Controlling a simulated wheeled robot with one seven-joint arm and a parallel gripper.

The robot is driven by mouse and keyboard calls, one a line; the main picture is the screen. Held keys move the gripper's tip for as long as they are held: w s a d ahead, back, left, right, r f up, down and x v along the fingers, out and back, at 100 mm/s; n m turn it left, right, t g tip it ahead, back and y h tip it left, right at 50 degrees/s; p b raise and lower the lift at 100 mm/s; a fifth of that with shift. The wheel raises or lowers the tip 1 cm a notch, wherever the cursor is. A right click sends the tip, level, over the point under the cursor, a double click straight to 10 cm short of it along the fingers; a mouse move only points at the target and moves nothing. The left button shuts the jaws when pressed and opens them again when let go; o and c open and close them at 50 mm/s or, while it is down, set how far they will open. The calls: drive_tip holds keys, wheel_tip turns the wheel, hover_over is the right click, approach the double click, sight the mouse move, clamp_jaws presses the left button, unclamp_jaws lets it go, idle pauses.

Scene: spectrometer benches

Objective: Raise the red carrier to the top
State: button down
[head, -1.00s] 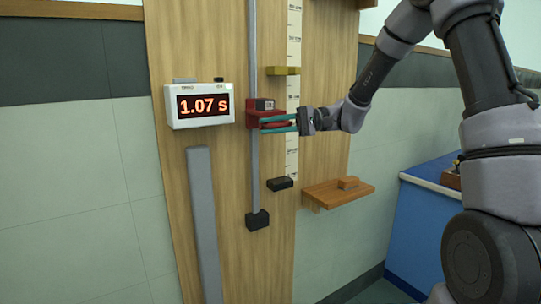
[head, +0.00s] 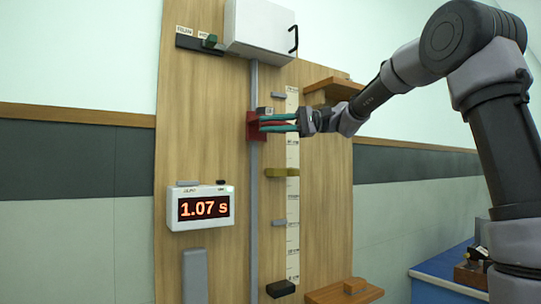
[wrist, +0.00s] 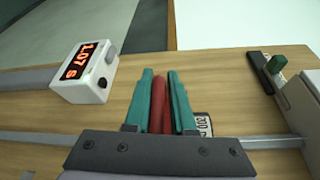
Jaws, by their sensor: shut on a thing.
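The red carrier (head: 253,127) is on the grey vertical rail (head: 254,210), above the yellow marker (head: 282,172) and below the white box at the top of the board. A small dark block with a light face (head: 265,111) sits on the carrier. My gripper (head: 280,124) reaches in from the right, its teal fingers shut on the carrier's red part.
A white box (head: 265,28) with a black handle covers the rail's top. A grey tab (head: 279,95) sits slightly above the carrier's height. A wooden shelf (head: 330,92) is just above my wrist. A timer (head: 200,208) reads 1.07 s. A black stop (head: 280,289) is low.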

wheel_tip(320, 180, up, 14)
idle(0.3)
drive_tip(key=c, duration=0.8)
unclamp_jaws()
drive_tip(key=shift+w, duration=0.15)
drive_tip(key=shift+c, duration=0.2)
drive_tip(key=f+v, duration=0.1)
drive_tip(key=v, duration=0.9)
drive_tip(key=shift+d+r, duration=0.45)
drive_tip(key=shift+r, duration=0.05)
